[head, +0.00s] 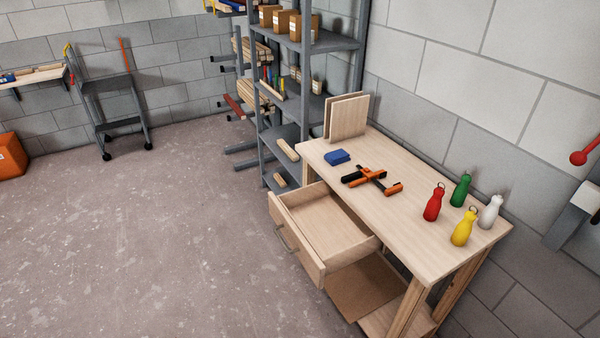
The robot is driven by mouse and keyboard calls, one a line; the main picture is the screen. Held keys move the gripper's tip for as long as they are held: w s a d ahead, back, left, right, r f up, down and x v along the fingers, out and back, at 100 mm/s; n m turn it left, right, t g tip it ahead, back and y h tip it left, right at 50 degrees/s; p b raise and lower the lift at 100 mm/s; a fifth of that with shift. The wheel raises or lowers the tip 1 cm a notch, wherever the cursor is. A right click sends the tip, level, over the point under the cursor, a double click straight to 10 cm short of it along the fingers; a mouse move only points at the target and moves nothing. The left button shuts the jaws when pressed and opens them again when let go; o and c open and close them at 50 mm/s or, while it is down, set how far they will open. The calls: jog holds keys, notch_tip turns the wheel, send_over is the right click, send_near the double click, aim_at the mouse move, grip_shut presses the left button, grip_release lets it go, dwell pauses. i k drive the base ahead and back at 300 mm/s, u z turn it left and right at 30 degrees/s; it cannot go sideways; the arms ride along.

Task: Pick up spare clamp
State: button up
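An orange and black clamp (371,179) lies on the top of the wooden workbench (420,224), a little left of its middle. It lies flat, with one orange end toward the bench's front edge. Nothing covers it. I cannot tell from the picture whether it is the spare one, but no other clamp shows on the bench. My gripper is not in the head view.
An open, empty-looking drawer (322,222) juts out in front. A grey shelf rack (308,45) stands behind. The floor at left is clear.

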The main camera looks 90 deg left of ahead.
aim_at(381, 174)
jog(key=u, duration=3.55)
jog(key=i, duration=1.65)
